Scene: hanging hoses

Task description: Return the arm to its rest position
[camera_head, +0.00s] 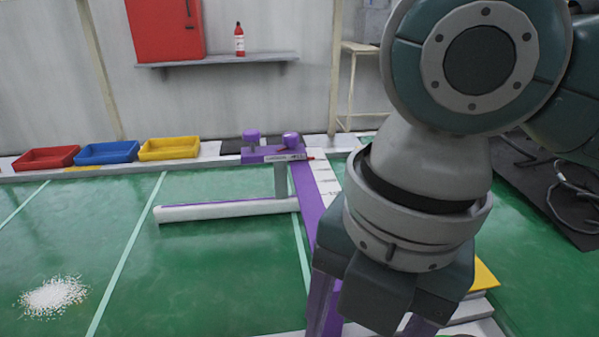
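My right arm (425,165) comes in from the upper right and fills much of the right half of the view. Its wrist points down, ending in the dark gripper body (375,297) near the bottom edge. The fingertips are hidden or out of frame, so I cannot tell whether it is open or holds anything. My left arm and gripper are not in view.
Red (46,158), blue (107,152) and yellow (169,148) trays line the back left. Dark cables (562,183) lie at right. White granules (53,297) lie at lower left.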

